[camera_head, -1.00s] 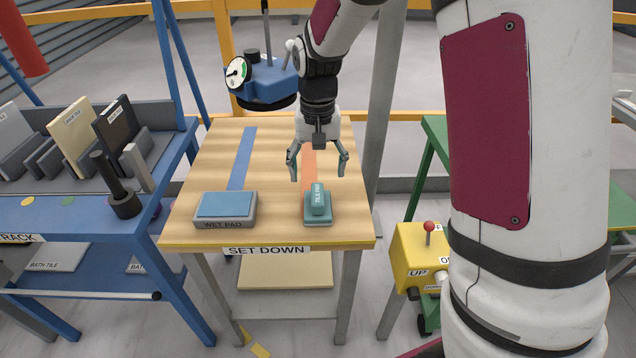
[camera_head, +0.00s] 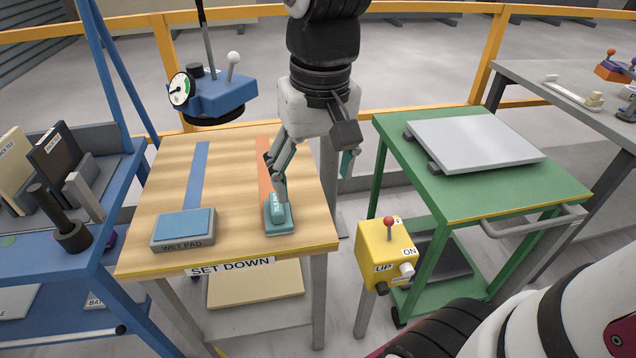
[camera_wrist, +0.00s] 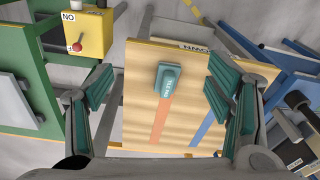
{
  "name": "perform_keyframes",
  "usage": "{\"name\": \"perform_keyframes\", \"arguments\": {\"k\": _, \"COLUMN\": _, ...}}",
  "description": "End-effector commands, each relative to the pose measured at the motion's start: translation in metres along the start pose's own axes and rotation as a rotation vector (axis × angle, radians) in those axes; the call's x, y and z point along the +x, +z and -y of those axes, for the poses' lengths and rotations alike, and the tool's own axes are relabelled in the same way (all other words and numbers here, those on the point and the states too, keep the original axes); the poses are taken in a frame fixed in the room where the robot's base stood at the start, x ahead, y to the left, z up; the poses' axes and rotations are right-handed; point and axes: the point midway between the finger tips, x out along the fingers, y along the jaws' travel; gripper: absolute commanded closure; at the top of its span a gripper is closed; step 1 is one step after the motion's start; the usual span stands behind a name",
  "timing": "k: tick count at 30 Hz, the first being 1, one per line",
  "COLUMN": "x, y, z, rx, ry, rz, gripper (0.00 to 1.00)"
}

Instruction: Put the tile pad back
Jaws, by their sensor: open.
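The tile pad (camera_head: 279,220), a teal pad with a labelled handle, sits on the wooden set-down table (camera_head: 225,155) at its front right, at the near end of the orange strip. My gripper (camera_head: 312,178) is open and empty above the table's right side, one finger overlapping the pad's handle in the head view. In the wrist view the whole pad (camera_wrist: 168,78) shows between and beyond the open fingers (camera_wrist: 158,95). It appears apart from them.
A grey wet pad (camera_head: 183,230) with a blue top lies to the left on the table. The blue gauge tool (camera_head: 222,95) hangs behind. A yellow control box (camera_head: 385,255) and a green cart (camera_head: 450,195) stand right. A blue rack (camera_head: 60,200) stands left.

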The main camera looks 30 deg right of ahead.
Motion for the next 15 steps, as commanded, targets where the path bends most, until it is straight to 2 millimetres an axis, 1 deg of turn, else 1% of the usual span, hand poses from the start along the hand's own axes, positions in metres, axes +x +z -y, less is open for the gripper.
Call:
{"name": "perform_keyframes", "arguments": {"k": 1, "x": -0.007, "y": 0.019, "z": -0.003, "rx": -0.015, "ry": -0.003, "rz": -0.016, "gripper": 0.26}}
{"name": "perform_keyframes", "arguments": {"k": 3, "x": -0.012, "y": 0.044, "z": -0.006, "rx": -0.038, "ry": -0.005, "rz": -0.029, "gripper": 0.26}}
{"name": "perform_keyframes", "arguments": {"k": 6, "x": -0.015, "y": 0.077, "z": -0.010, "rx": -0.071, "ry": -0.007, "rz": -0.046, "gripper": 0.26}}
{"name": "perform_keyframes", "arguments": {"k": 9, "x": -0.014, "y": 0.104, "z": -0.014, "rx": -0.097, "ry": -0.009, "rz": -0.059, "gripper": 0.26}}
{"name": "perform_keyframes", "arguments": {"k": 12, "x": -0.012, "y": 0.122, "z": -0.016, "rx": -0.117, "ry": -0.009, "rz": -0.069, "gripper": 0.26}}
{"name": "perform_keyframes", "arguments": {"k": 15, "x": -0.010, "y": 0.132, "z": -0.017, "rx": -0.128, "ry": -0.010, "rz": -0.072, "gripper": 0.26}}
